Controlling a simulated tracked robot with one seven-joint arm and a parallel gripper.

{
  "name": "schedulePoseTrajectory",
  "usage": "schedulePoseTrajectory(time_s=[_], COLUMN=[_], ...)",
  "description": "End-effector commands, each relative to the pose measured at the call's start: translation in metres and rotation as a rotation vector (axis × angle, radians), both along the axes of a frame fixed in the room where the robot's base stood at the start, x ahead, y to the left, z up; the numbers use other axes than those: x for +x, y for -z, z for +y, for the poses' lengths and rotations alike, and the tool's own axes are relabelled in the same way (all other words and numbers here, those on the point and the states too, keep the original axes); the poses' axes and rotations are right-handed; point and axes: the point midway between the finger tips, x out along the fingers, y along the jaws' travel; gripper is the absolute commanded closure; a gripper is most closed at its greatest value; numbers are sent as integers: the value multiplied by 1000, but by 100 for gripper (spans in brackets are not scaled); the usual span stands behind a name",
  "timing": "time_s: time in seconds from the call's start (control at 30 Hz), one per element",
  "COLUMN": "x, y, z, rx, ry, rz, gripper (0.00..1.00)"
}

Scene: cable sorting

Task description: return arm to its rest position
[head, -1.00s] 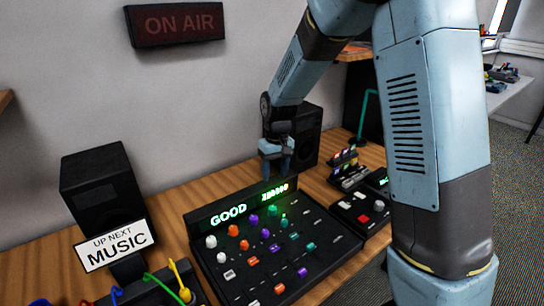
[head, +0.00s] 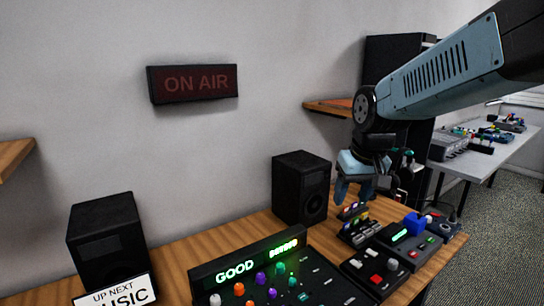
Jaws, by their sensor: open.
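My gripper (head: 356,190) is at the end of my blue-grey arm, right of centre in the head view. It points down and is open, with nothing seen between its fingers. It appears in front of or above the back right part of the wooden desk, right of a black speaker (head: 302,188). Small devices with coloured buttons (head: 355,226) show just below its fingertips; I cannot tell the exact gap.
The mixing panel (head: 262,280) with coloured knobs reads "GOOD". A control box with a blue block (head: 415,224) stands right of it. A left speaker (head: 107,240), a "MUSIC" sign (head: 118,293), an "ON AIR" sign (head: 193,84) and a white table (head: 478,160) also show.

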Motion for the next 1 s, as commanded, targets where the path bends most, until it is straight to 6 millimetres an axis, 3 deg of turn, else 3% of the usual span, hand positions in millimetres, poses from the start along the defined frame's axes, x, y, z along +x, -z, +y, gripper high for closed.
schedulePoseTrajectory(time_s=[0.2,0.5,0.7,1.0], x=[-47,-105,-123,-125], y=[-22,-33,-34,-34], z=[-26,-49,-55,-56], rx=[7,9,9,9], ry=[65,143,169,172], rz=[-74,-162,-189,-192], gripper=[44,44,44,44])
